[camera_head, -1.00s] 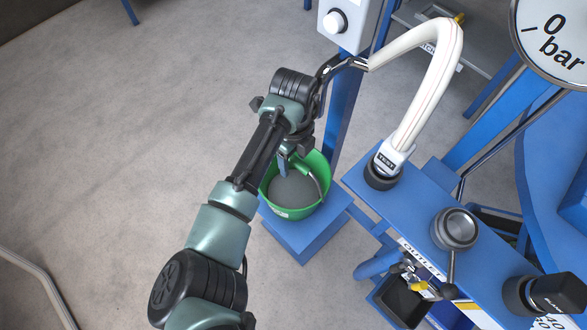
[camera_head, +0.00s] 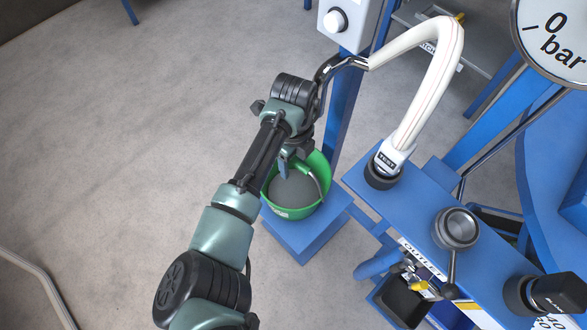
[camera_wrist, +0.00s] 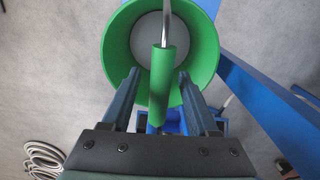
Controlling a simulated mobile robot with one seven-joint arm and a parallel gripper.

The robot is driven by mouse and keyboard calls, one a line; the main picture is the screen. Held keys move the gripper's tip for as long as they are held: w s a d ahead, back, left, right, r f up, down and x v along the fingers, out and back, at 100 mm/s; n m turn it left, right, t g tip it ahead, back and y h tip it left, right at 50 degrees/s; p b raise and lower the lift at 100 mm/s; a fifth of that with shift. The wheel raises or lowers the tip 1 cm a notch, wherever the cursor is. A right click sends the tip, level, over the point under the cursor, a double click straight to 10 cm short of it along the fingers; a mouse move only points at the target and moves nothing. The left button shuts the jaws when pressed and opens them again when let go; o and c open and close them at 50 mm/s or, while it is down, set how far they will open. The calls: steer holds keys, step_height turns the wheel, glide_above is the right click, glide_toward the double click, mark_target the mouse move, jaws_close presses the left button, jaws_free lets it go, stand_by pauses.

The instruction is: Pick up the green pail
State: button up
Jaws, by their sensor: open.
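The green pail (camera_head: 318,168) stands on a blue step in the head view, with grey content inside. In the wrist view the pail (camera_wrist: 117,45) lies below my gripper (camera_wrist: 160,84). The pail's handle is raised, with a green grip (camera_wrist: 162,85) on a metal wire. The two fingers are open, one on each side of the green grip, with a gap showing on both sides. In the head view my gripper (camera_head: 290,160) is over the pail and partly hidden by my arm.
The blue step (camera_head: 310,238) holds the pail. A blue post (camera_head: 342,110) rises just behind it. A blue bench (camera_head: 415,210) with a white hose (camera_head: 430,85) stands to the right. Open floor (camera_head: 120,150) lies to the left.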

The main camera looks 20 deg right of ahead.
jaws_close()
steer(key=shift+w+r, duration=0.1)
stand_by(1.2)
